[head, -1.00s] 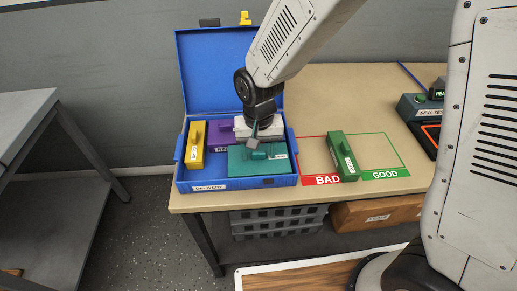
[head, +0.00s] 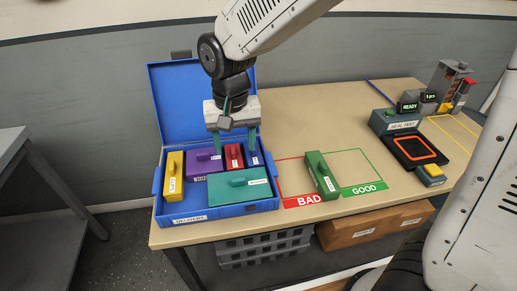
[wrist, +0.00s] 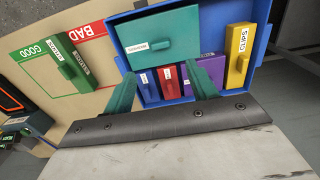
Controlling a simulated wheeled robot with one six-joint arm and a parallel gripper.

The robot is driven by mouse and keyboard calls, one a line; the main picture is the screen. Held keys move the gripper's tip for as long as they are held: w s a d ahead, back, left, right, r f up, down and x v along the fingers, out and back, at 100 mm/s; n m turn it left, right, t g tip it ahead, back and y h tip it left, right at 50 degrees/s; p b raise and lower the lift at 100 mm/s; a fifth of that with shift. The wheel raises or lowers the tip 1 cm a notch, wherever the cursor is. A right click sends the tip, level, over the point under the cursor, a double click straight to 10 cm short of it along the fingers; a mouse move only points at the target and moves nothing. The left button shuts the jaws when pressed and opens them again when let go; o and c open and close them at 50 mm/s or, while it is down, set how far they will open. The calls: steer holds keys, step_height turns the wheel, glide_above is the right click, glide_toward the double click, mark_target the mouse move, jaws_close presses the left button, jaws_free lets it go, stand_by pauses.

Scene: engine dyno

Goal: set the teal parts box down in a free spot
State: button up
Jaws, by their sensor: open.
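The teal parts box (head: 238,192) lies flat in the front right part of the blue delivery case (head: 220,211). It also shows in the wrist view (wrist: 158,38), with its handle and white label facing up. My gripper (head: 234,146) is open and empty above the back of the case, apart from the teal box. Its two teal fingers show in the wrist view (wrist: 162,90), spread over the row of smaller boxes.
The case also holds yellow (head: 174,176), purple (head: 204,161), red (head: 234,156) and blue (head: 253,158) boxes. A green box (head: 321,175) stands across the line between the BAD (head: 307,201) and GOOD (head: 362,190) areas. A seal tester (head: 406,138) stands at right. Bare tabletop lies behind the marked areas.

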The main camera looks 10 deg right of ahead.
steer(key=s+d+r, duration=0.4)
steer(key=d, duration=0.2)
steer(key=s+d+r, duration=0.3)
steer(key=d+r, duration=0.1)
steer(key=d, duration=0.3)
steer(key=s+d, duration=0.4)
steer(key=s, duration=0.2)
steer(key=s+d+r+t, duration=0.1)
steer(key=s+d, duration=0.2)
steer(key=s, duration=0.3)
steer(key=shift+s+d+r, duration=0.25)
steer(key=shift+s+d, duration=0.05)
steer(key=shift+d, duration=0.05)
